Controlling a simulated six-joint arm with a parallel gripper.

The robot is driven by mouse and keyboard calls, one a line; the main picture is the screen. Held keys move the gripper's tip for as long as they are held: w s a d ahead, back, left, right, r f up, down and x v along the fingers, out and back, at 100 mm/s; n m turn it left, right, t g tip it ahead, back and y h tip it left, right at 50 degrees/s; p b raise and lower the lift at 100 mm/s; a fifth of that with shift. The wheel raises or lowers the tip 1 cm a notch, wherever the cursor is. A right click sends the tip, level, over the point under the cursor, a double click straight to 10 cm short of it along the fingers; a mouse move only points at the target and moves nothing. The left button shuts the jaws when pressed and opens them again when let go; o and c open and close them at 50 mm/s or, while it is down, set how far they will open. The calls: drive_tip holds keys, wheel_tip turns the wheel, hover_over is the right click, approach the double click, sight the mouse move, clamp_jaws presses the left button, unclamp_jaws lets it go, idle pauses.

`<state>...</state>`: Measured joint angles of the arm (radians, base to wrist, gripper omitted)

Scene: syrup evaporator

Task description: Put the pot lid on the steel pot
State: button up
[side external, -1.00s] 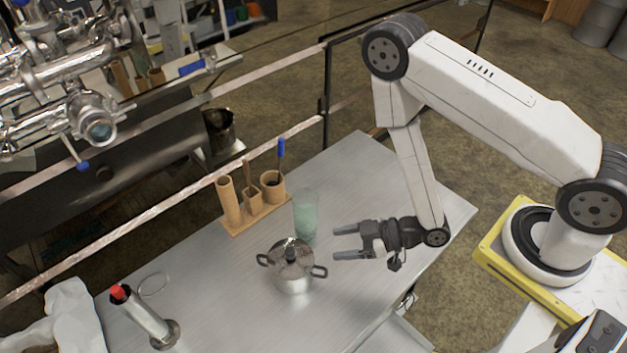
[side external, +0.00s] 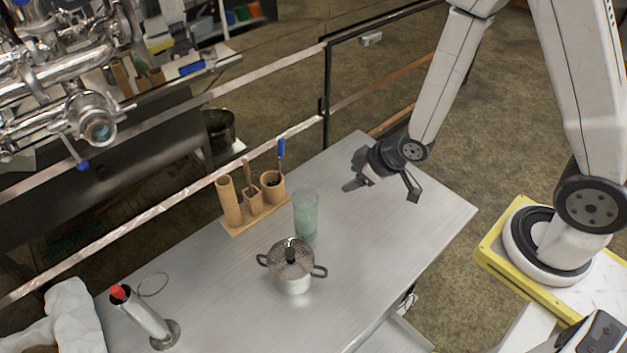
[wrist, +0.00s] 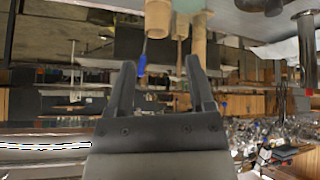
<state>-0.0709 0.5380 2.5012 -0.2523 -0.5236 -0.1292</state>
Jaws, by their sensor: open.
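The steel pot (side external: 293,281) stands upright on the metal table, with a handle on each side. The pot lid (side external: 291,257), with a black knob, sits on top of the pot and looks about level; its exact fit at the rim is too small to tell. My gripper (side external: 354,176) is above the table, up and to the right of the pot and clear of it. In the wrist view, the two fingers of my gripper (wrist: 160,68) are apart with nothing between them.
A greenish glass (side external: 306,216) stands just behind the pot. A wooden holder (side external: 250,222) with cups and tools is behind that. A steel cylinder with a red top (side external: 146,314) stands at the front left. The table's right part (side external: 425,215) is clear.

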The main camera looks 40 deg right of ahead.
drive_tip(key=s+d+r+m+g+h, duration=0.2)
drive_tip(key=s+d+r+m+g, duration=0.2)
drive_tip(key=r, duration=0.6)
drive_tip(key=s+m, duration=0.1)
drive_tip(key=s, duration=0.1)
drive_tip(key=shift+s+d, duration=0.35)
drive_tip(key=shift+s, duration=0.05)
drive_tip(key=shift+f, duration=0.1)
idle(1.0)
